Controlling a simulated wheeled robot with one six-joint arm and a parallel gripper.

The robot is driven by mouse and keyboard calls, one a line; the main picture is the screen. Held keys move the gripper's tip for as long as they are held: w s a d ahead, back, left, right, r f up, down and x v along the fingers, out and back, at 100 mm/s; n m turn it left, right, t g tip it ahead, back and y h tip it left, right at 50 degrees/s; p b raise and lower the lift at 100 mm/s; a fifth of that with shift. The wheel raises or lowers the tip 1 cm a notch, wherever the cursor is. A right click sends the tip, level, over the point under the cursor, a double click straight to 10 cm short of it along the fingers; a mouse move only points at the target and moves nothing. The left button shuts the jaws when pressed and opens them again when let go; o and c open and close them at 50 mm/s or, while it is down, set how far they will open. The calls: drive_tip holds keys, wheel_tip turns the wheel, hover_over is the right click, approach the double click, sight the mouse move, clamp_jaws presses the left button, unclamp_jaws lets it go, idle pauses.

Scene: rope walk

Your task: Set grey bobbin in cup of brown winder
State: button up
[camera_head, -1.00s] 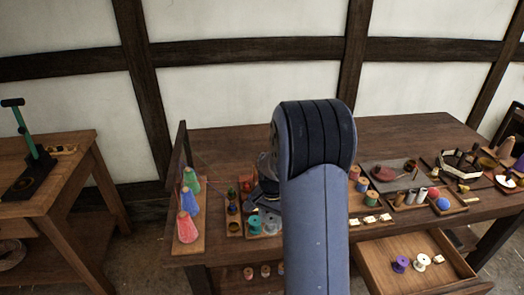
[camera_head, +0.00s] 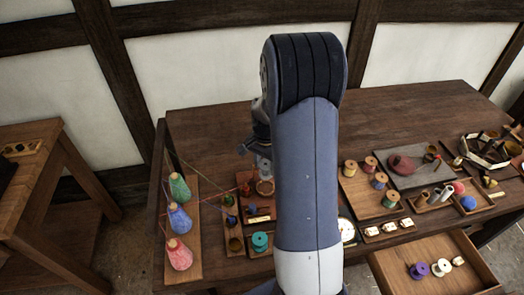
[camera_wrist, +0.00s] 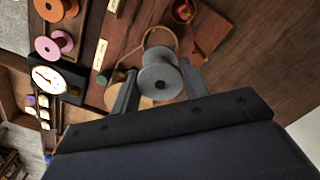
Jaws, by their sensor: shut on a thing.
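In the wrist view the grey bobbin (camera_wrist: 158,80) sits between the two fingers of my gripper (camera_wrist: 157,90), which is shut on it. Its round end faces the camera. A reddish-brown wooden base (camera_wrist: 212,32), which looks like part of the winder, lies beyond it, with a small round cup (camera_wrist: 184,10) holding something red. A thin tan ring (camera_wrist: 160,32) shows just past the bobbin and is partly hidden by it. In the head view my gripper (camera_head: 263,165) is over the reddish-brown stand (camera_head: 258,206), largely hidden by my arm. I cannot tell the bobbin's height above it.
Three coloured cones (camera_head: 180,219) with threads stand at the table's left end. A teal spool (camera_head: 261,241) and a small cup (camera_head: 235,244) are in front. A tray of spools (camera_head: 366,200) is to the right. An open drawer (camera_head: 400,283) juts out at lower right.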

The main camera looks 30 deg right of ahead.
sight(265, 176)
drive_tip(key=shift+f+b, duration=2)
drive_tip(key=shift+f, duration=0.75)
drive_tip(key=shift+f+b, duration=0.25)
drive_tip(key=shift+b, duration=0.1)
drive_tip(key=shift+f+b, duration=0.65)
drive_tip(key=shift+f, duration=0.1)
drive_tip(key=shift+f, duration=0.15)
drive_tip(key=o, duration=1.2)
drive_tip(key=shift+o, duration=0.2)
